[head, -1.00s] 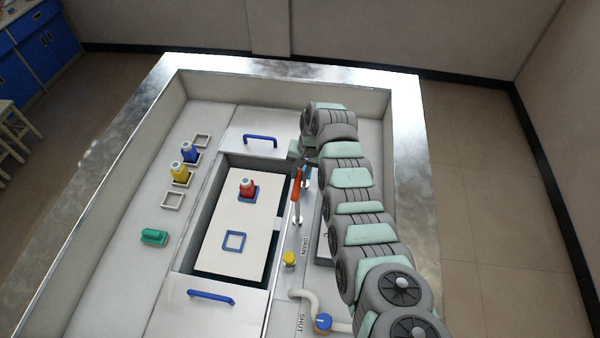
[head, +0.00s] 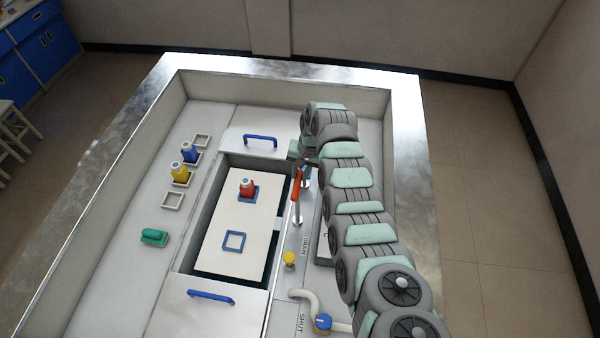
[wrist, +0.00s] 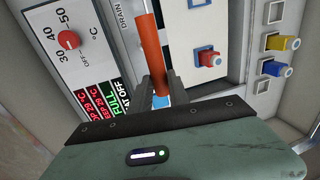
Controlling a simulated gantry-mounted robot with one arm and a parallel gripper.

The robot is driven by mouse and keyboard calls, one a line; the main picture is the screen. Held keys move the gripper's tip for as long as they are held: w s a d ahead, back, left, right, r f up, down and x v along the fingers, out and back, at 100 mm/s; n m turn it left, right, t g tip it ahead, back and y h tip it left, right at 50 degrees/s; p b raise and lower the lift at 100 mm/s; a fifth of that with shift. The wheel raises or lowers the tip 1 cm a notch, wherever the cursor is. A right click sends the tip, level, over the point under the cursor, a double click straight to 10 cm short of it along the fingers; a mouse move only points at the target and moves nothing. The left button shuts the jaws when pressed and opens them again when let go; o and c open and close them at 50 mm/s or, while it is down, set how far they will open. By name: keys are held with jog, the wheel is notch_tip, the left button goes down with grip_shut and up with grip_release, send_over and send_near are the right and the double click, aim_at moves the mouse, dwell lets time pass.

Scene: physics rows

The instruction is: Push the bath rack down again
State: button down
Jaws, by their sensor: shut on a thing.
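The bath rack (head: 221,214) is a white plate in the dark bath opening. A red bottle (head: 247,188) stands on it in a blue square, with an empty blue square in front. An orange lever handle (head: 296,188) rises beside the bath's right edge. My gripper (head: 303,166) is at the handle's far end, partly hidden by my arm. In the wrist view the orange handle (wrist: 151,45) runs between the fingers of my gripper (wrist: 157,90), which is shut on it. The red bottle also shows in the wrist view (wrist: 212,60).
Yellow (head: 180,172) and blue (head: 189,152) bottles and a green block (head: 154,236) stand on the left deck. Blue-handled lids (head: 211,297) lie at both bath ends. A yellow knob (head: 289,258) and a blue valve knob (head: 323,321) are on the right. A panel (wrist: 85,70) has a red dial.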

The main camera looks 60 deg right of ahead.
notch_tip(320, 180, down, 18)
jog(key=b, duration=1.3)
jog(key=shift+r, duration=0.2)
jog(key=c, duration=1.3)
grip_release()
jog(key=shift+o, duration=0.2)
jog(key=shift+r, duration=0.2)
notch_tip(320, 180, up, 10)
jog(key=s, duration=0.2)
jog(key=shift+d+r, duration=0.15)
jog(key=shift+d, duration=0.1)
